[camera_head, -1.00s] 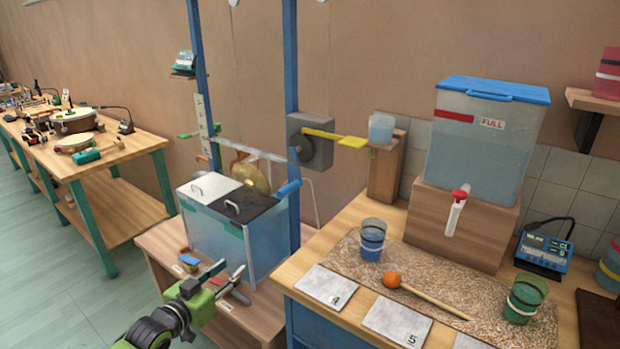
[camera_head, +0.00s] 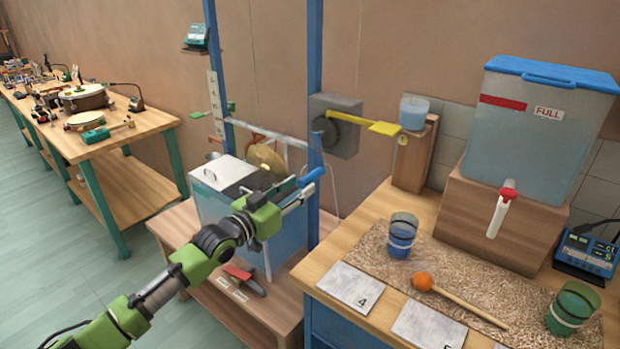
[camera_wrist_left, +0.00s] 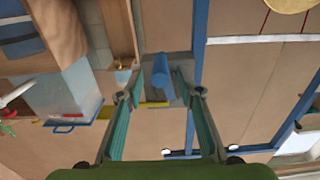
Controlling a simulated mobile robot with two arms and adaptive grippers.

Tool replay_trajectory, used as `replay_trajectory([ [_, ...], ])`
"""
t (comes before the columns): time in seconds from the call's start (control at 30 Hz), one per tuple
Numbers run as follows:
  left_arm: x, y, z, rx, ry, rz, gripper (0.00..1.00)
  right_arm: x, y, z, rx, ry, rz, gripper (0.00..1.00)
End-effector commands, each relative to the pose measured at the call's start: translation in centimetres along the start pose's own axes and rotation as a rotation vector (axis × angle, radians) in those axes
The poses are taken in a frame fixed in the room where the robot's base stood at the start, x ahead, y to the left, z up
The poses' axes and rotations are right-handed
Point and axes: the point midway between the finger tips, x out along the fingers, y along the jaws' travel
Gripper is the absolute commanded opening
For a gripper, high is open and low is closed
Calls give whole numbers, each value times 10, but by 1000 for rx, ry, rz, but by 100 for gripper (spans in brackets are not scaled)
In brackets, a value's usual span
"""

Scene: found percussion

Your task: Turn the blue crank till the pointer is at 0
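My left gripper (camera_head: 303,192) is just below the handle in the head view. In the wrist view it is open (camera_wrist_left: 168,92), with nothing between its pads. A white scale strip (camera_head: 214,100) stands on the left post with a green pointer (camera_head: 213,112) beside it; its marks are too small to read. My right gripper is not in view.
A clear tank (camera_head: 208,205) stands below the crank. A yellow lever (camera_head: 375,126) juts from a grey box (camera_head: 336,125) on the right post. The right bench holds a blue-banded cup (camera_head: 401,237) and an orange-headed mallet (camera_head: 423,282).

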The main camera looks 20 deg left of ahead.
Motion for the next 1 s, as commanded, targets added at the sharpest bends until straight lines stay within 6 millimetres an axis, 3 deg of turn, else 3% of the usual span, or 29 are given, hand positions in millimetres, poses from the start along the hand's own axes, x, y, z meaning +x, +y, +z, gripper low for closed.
replay_trajectory([
  [0.1, 21, 0, -2, -1, 2, -1, 34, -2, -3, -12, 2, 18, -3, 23],
  [0.3, 44, 0, -1, -1, 2, 0, 34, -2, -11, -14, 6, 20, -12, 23],
  [0.77, 54, 0, 0, 0, 0, 0, 34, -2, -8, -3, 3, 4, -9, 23],
  [0.9, 54, 0, 0, 0, 0, 0, 0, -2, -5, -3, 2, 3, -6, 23],
  [1.0, 54, 0, 0, 0, 0, 0, 0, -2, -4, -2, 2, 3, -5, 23],
])
